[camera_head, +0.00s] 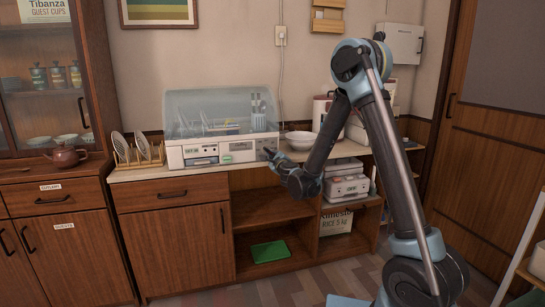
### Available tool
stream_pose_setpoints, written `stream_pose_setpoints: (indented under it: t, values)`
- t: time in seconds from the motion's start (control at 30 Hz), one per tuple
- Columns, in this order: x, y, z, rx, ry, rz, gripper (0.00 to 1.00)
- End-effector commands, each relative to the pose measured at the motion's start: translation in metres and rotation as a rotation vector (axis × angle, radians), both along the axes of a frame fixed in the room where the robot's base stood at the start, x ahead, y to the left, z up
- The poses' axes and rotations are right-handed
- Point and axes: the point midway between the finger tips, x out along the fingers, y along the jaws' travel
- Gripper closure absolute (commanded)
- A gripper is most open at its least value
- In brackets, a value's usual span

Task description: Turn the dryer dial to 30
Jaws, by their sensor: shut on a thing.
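The dish dryer (205,155) stands on the counter, white with a clear domed lid that is down over dishes and upright utensils. My gripper (268,153) is at the right end of the dryer's front panel, where it is shut on the dial. The dial itself is hidden behind my gripper, so its pointer and numbers cannot be read. Labels and small controls show on the panel to the left of my gripper, too small to read.
A wooden rack with plates (138,153) stands left of the dryer. A white bowl (301,140) is close to its right, near my arm. White appliances (346,180) sit on the shelf below. A green tray (270,251) lies in the open lower shelf.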

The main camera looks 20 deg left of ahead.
Motion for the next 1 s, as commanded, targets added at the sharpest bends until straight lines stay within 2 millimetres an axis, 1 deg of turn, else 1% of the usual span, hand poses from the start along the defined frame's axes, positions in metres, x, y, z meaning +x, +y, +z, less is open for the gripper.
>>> stream_pose_setpoints:
  t: [0.3,0.77,0.8,0.87,0.9,1.0]
  values:
    - [0.0004,0.0009,-0.0018,0.080,0.049,-0.001,1.00]
    - [0.0005,0.0016,-0.0017,0.090,0.056,-0.001,1.00]
    - [0.0006,0.0017,-0.0018,0.090,0.056,-0.001,0.84]
    - [0.0005,0.0017,-0.0017,0.090,0.055,0.000,0.70]
    - [0.0003,0.0018,-0.0016,0.090,0.055,0.000,0.68]
    - [0.0000,0.0018,-0.0014,0.090,0.055,0.000,0.68]
